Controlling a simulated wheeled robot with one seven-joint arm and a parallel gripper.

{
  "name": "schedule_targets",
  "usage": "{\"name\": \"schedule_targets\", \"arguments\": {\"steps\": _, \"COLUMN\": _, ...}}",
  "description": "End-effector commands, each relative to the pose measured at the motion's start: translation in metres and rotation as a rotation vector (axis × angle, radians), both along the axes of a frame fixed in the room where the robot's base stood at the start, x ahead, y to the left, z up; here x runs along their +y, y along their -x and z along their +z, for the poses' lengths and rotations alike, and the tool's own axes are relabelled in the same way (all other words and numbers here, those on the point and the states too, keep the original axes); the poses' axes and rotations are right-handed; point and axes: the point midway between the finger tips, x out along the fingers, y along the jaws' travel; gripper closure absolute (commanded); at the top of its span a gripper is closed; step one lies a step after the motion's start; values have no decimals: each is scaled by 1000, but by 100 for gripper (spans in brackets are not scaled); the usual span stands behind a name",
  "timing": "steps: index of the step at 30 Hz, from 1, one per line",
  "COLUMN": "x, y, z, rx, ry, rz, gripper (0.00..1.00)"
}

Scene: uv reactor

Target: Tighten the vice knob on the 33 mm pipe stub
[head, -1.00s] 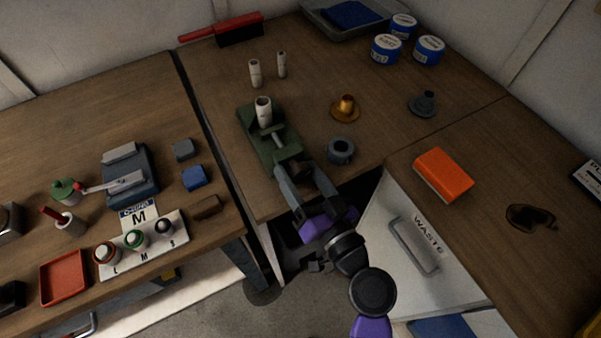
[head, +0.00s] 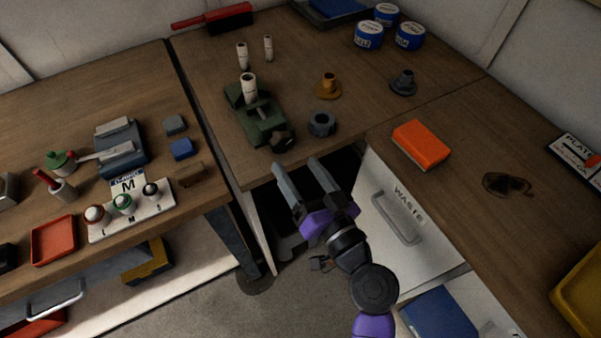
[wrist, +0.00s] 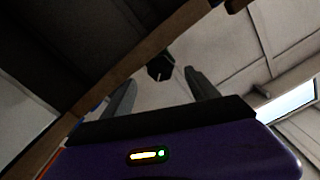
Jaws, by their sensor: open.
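The green vice (head: 247,112) stands on the bench near its front edge. A white pipe stub (head: 249,88) stands upright in it; whether the jaws press on it I cannot tell. The dark vice knob (head: 281,137) is at the vice's front end, near the bench edge. My gripper (head: 300,168) is open and empty, in front of the bench edge and apart from the knob. In the wrist view a dark knob-like shape (wrist: 160,66) shows beyond and between my open fingers (wrist: 163,88).
Two more white pipe stubs (head: 242,55) stand behind the vice. A grey ring nut (head: 321,124), a brass flanged part (head: 328,87) and a grey flanged part (head: 403,83) are to its right. An orange block (head: 421,145) lies on the right bench above the waste drawer (head: 396,217).

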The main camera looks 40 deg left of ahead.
Motion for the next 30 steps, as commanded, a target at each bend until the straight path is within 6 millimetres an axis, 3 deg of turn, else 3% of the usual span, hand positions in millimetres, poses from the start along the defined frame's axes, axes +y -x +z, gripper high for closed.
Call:
{"name": "schedule_targets", "arguments": {"steps": 12, "x": 2, "y": -1, "z": 3, "rx": -4, "ry": -3, "rz": 2, "gripper": 31}}
{"name": "schedule_targets", "arguments": {"steps": 17, "x": -8, "y": 0, "z": -5, "rx": 8, "ry": 8, "rz": -25, "gripper": 63}}
{"name": "schedule_targets", "arguments": {"steps": 18, "x": -15, "y": 0, "z": -11, "rx": 16, "ry": 16, "rz": -48, "gripper": 68}}
{"name": "schedule_targets", "arguments": {"steps": 20, "x": -32, "y": 1, "z": -24, "rx": 34, "ry": 33, "rz": -96, "gripper": 68}}
{"name": "schedule_targets", "arguments": {"steps": 23, "x": -74, "y": 6, "z": -51, "rx": 69, "ry": 75, "rz": -215, "gripper": 68}}
{"name": "schedule_targets", "arguments": {"steps": 27, "x": -147, "y": 25, "z": -86, "rx": 114, "ry": 146, "rz": -411, "gripper": 68}}
{"name": "schedule_targets", "arguments": {"steps": 30, "x": -200, "y": 44, "z": -101, "rx": 130, "ry": 197, "rz": -546, "gripper": 68}}
